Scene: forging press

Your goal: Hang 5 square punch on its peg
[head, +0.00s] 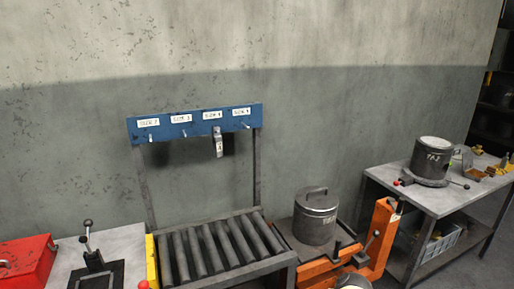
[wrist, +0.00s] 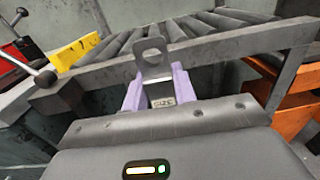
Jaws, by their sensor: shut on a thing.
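My gripper (wrist: 158,88) shows in the wrist view with its two purple fingers shut on a flat grey metal punch (wrist: 152,57). The punch has a round hole in its upper end and a pale label starting "SIZE" between the fingers; its number cannot be read. Its lower part is hidden. In the head view, a blue peg board (head: 160,121) stands against the wall, with several pegs under white labels too small to read surely. One grey tagged piece (head: 219,146) hangs from the third peg from the left; the other pegs look bare. My gripper is not in the head view.
A roller conveyor (head: 222,245) stands below the board; its frame edge is beyond the punch in the wrist view. A lidded dark pot (head: 316,217) sits beside an orange lifter (head: 379,240). A red box (head: 27,263) is at left, a cluttered bench (head: 440,200) at right.

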